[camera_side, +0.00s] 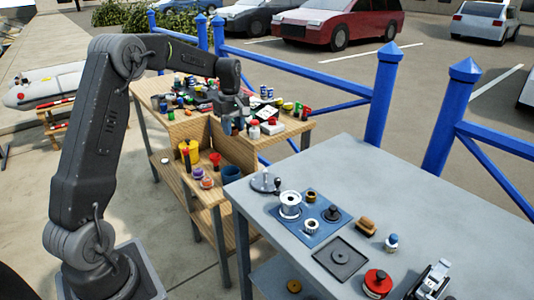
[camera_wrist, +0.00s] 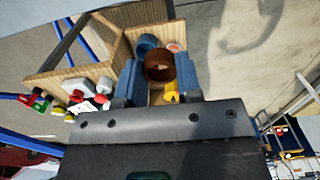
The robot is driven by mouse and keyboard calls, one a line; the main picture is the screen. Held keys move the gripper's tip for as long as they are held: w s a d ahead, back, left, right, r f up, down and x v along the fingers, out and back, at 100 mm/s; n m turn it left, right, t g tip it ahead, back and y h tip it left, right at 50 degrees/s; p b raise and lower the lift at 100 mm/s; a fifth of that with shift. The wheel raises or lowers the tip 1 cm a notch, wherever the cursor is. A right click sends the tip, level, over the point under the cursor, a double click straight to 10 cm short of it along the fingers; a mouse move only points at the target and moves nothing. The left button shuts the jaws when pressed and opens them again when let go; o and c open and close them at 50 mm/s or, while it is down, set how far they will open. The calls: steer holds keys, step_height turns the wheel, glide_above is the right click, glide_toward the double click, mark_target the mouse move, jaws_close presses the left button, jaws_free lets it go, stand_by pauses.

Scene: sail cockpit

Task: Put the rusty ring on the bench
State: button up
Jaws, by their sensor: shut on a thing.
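The rusty ring (camera_wrist: 159,74) is a brown, short cylinder in the wrist view. It sits between the blue fingers of my gripper (camera_wrist: 158,68), which is shut on it. In the side view my gripper (camera_side: 233,123) hangs over the front part of the wooden bench (camera_side: 295,127), near its lower shelf section. The ring is too small to make out there. A grey table (camera_side: 330,160) stands nearer the camera at the right, apart from the gripper.
A blue cup (camera_side: 231,173), yellow bottles (camera_side: 189,152) and small jars stand on the lower wooden shelf. Several coloured items crowd the wooden top. The grey table holds a blue mat (camera_side: 300,237), a white spool (camera_side: 290,204) and a red tin (camera_side: 377,283). A blue railing (camera_side: 385,95) runs behind.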

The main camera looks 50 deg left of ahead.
steer(key=w+f, duration=0.6)
steer(key=w, duration=0.3)
glide_above(293, 172)
step_height(293, 172, down, 6)
steer(key=shift+s+f, duration=0.1)
steer(key=shift+f, duration=2.1)
steer(key=o, duration=0.9)
steer(key=shift+f, duration=0.15)
steer(key=shift+o, duration=0.2)
